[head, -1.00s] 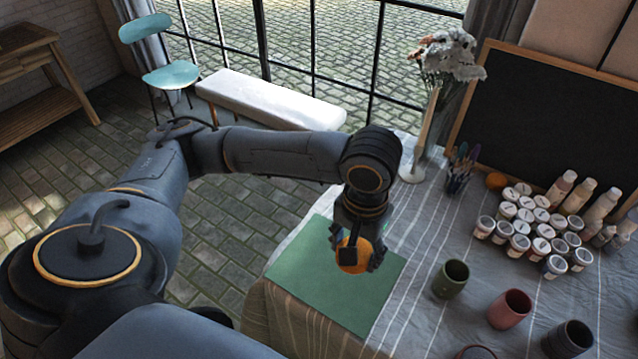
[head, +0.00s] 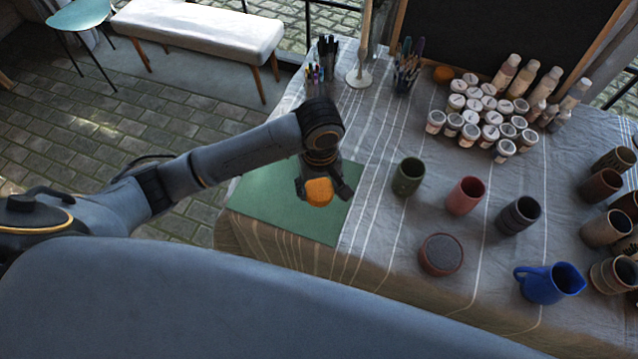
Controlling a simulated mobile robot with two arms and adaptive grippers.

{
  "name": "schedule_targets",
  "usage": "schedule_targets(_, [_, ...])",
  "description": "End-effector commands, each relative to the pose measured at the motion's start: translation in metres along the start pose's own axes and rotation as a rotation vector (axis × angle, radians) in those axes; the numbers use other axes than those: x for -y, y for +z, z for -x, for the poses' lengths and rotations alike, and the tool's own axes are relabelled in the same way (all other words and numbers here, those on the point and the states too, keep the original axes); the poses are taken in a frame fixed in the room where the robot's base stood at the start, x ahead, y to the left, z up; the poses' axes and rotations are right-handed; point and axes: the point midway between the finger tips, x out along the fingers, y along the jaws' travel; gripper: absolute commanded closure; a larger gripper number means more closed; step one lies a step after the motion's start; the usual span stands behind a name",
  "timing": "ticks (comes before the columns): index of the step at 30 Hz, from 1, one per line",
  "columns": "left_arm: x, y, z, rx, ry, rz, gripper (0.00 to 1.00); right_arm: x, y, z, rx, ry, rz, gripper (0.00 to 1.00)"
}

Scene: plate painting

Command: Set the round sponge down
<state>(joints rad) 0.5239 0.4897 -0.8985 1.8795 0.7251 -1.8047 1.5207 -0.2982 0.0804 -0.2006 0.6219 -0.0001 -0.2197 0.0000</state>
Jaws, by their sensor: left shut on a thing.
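The round orange sponge (head: 319,193) is held in my left gripper (head: 322,188), whose fingers are on either side of it. The gripper points down over the green mat (head: 268,212) at the left end of the table. I cannot tell whether the sponge touches the mat or hangs just above it. My right gripper is not in view.
The cloth-covered table (head: 375,245) carries a green cup (head: 408,176), a red cup (head: 465,195), a dark cup (head: 517,215), a round dark-topped pot (head: 441,254) and a blue jug (head: 548,283). Several paint jars (head: 488,112) stand behind. A small orange ball (head: 443,74) lies near the brushes.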

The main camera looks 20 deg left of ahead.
Motion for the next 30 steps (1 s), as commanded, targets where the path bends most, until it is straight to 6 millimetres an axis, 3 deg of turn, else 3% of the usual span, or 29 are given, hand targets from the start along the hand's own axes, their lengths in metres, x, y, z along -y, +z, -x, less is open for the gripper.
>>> schedule_targets(6, [-0.011, -0.033, -0.039, 0.001, -0.002, 0.001, 0.67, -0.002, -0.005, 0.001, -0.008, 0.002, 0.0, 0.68])
schedule_targets(15, [-0.018, -0.051, -0.064, 0.001, 0.0, 0.0, 0.67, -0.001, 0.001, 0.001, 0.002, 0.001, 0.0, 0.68])
schedule_targets(21, [-0.017, -0.05, -0.089, 0.001, 0.0, -0.002, 0.67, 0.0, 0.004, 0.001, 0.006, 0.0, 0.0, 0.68])
schedule_targets(30, [-0.017, -0.049, -0.091, 0.0, 0.001, -0.002, 0.67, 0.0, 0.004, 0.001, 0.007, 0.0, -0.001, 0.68])
